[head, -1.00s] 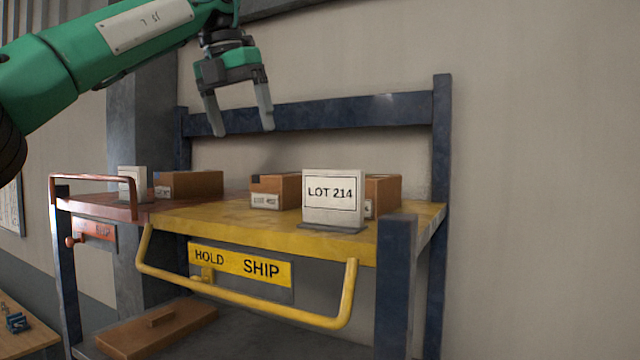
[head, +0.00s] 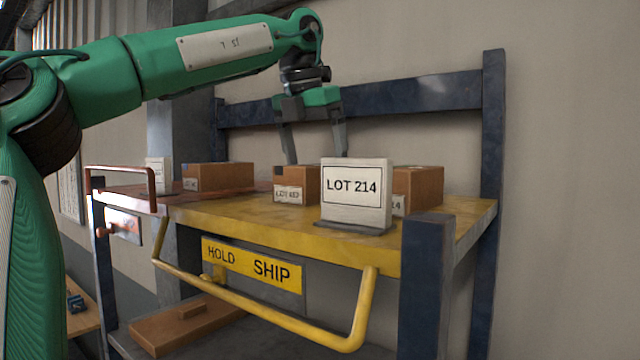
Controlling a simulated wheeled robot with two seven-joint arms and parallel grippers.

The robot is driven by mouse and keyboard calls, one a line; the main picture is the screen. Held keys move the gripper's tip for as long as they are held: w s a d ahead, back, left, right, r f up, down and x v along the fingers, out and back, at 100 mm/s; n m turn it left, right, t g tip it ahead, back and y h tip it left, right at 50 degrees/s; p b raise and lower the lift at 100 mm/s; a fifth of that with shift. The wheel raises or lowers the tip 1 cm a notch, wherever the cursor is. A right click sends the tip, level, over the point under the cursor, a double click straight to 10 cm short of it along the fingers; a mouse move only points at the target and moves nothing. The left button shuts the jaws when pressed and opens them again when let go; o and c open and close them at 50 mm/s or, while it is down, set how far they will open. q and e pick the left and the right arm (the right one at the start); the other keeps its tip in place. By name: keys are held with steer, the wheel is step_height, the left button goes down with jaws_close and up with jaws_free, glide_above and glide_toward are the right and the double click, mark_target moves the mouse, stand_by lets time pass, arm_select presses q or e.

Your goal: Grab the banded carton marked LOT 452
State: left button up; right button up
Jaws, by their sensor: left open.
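A brown carton (head: 312,180) stands in the middle of the yellow shelf deck, partly hidden by the LOT 214 sign. Its small white label seems to begin LOT 4; the rest is too blurred to be sure. My left gripper (head: 316,157) is open and empty, pointing down over this carton. Its left fingertip shows just above the carton's top, and its right fingertip is just above the sign's top edge in the picture. I cannot tell whether a finger touches anything. My right gripper is not in view.
The white LOT 214 sign (head: 357,192) stands at the yellow deck's front edge. Behind it is a second carton (head: 425,188), label ending in 14. Another carton (head: 225,177) sits to the left. A yellow rail (head: 270,315) and dark posts (head: 425,290) stand in front.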

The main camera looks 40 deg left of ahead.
arm_select(q)
steer(key=shift+f, duration=0.3)
steer(key=shift+f+p, duration=0.4)
steer(key=shift+p, duration=0.2)
steer(key=x, duration=0.3)
steer(key=shift+w+f+p, duration=0.1)
steer(key=shift+w+p, duration=0.15)
steer(key=shift+p, duration=0.1)
steer(key=shift+s, duration=0.1)
steer(key=shift+d, duration=0.1)
steer(key=c, duration=1.1)
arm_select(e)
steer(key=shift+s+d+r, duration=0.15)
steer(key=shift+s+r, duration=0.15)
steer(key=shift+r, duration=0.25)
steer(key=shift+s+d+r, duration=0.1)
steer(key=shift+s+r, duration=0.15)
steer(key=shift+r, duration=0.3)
arm_select(q)
steer(key=shift+c, duration=0.2)
